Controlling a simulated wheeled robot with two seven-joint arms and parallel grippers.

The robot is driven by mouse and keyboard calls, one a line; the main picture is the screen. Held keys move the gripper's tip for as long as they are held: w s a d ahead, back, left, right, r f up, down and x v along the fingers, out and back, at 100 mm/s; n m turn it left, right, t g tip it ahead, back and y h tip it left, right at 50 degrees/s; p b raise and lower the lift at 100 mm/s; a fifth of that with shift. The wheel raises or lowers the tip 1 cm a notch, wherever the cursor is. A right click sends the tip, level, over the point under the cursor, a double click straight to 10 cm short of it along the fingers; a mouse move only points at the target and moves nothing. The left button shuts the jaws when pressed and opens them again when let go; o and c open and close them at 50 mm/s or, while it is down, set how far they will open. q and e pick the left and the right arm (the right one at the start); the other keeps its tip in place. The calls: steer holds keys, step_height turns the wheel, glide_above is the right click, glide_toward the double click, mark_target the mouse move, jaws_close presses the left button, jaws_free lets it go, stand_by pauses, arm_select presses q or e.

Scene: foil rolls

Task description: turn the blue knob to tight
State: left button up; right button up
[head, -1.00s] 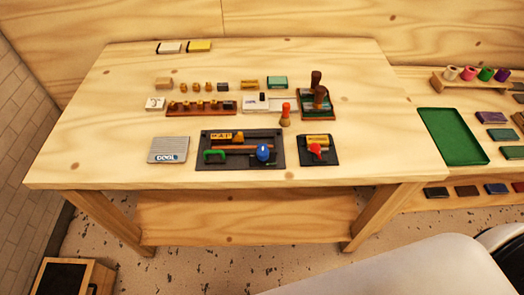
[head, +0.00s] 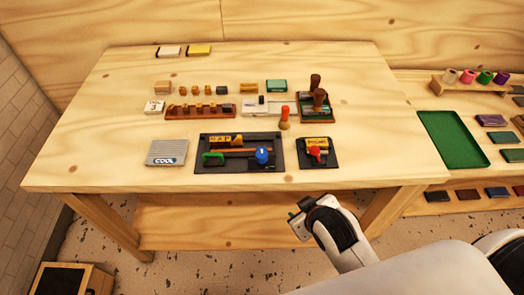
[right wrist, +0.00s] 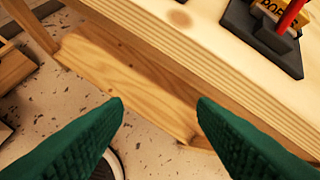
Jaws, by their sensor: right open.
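The blue knob (head: 262,155) stands on the right part of a dark plate (head: 212,168) near the table's front edge in the head view. A green handle (head: 213,158) is at the plate's left side. My right gripper (head: 299,219) is in front of the table's front edge, to the right of and nearer than the knob. In the right wrist view its two green fingers (right wrist: 160,104) are wide apart with nothing between them. The knob is out of the right wrist view. My left gripper is not in view.
A smaller dark plate with a red handle (head: 314,151) stands right of the knob; its corner shows in the right wrist view (right wrist: 268,35). A grey COOL plate (head: 166,152) lies left. An orange-topped stamp (head: 285,117) stands behind. The table's front strip (head: 230,181) is clear.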

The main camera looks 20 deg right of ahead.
steer(key=w+a+r+n+t+y, duration=0.25)
steer(key=w+r+n+t, duration=0.35)
steer(key=r, duration=0.5)
steer(key=w+a+r+n+t+y, duration=0.1)
steer(key=w+a+r+n+t, duration=0.4)
steer(key=w+r, duration=0.5)
steer(key=s+a+r+n+t+y, duration=0.2)
steer(key=a+r+n+y, duration=0.4)
steer(key=r+n+y, duration=0.35)
steer(key=s+a+n+g+y, duration=0.4)
steer(key=a+n+g+y, duration=0.55)
steer(key=n+g, duration=0.9)
steer(key=n+g+h, duration=0.2)
steer(key=n+h, duration=1.5)
steer(key=h, duration=0.5)
glide_above(262, 154)
step_height(262, 154, down, 13)
step_height(262, 154, down, 10)
steer(key=p, duration=0.3)
steer(key=shift+f, duration=0.8)
